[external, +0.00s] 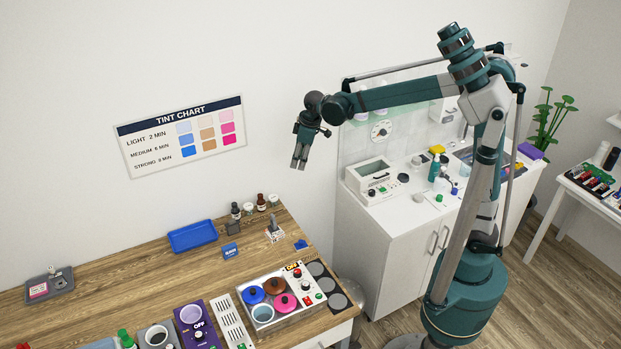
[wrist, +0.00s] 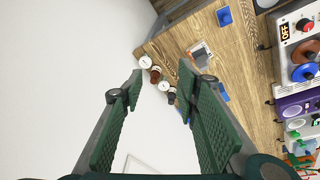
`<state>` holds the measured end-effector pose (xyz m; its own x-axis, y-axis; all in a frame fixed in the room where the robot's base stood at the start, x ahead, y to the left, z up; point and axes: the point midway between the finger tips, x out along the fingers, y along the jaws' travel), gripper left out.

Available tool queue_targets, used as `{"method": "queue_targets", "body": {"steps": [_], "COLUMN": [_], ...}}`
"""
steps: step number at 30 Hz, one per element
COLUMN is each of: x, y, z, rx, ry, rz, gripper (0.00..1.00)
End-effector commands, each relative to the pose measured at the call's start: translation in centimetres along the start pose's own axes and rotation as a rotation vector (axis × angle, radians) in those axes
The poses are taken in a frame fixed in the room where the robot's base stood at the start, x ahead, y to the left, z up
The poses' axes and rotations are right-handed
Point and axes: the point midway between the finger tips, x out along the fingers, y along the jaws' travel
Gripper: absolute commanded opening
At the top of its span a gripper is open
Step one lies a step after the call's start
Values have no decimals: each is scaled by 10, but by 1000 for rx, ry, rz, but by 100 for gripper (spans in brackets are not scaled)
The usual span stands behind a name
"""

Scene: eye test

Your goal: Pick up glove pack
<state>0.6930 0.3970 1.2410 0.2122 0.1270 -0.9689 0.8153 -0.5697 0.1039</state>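A small blue pack with pale lettering (external: 231,252) lies on the wooden table; it looks like the glove pack, but the lettering is too small to read surely. In the wrist view a blue piece (wrist: 222,92), probably the same pack, shows just right of the right finger. My gripper (external: 299,164) hangs high above the table's back right part, well clear of the pack. In the wrist view my gripper (wrist: 162,82) has its green fingers wide apart, with nothing between them held.
A blue tray (external: 192,236) lies left of the pack. Small bottles (external: 261,202) stand at the back edge. A metal-based item (external: 275,231) and a blue piece (external: 301,245) lie to the right. A unit with coloured lids (external: 299,279) stands in front.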

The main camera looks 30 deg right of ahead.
Motion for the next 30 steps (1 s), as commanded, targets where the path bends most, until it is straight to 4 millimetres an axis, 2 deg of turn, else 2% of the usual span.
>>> {"method": "queue_targets", "body": {"steps": [3,15,23,30], "x": [19,85,133,179], "y": [-15,-76,-124,-175], "z": [-26,-102,-144,-176], "rx": [-54,-229,-344,-450], "ry": [-15,-65,-98,-128], "rz": [-15,-64,-96,-124], "gripper": [32,32,32,32]}}
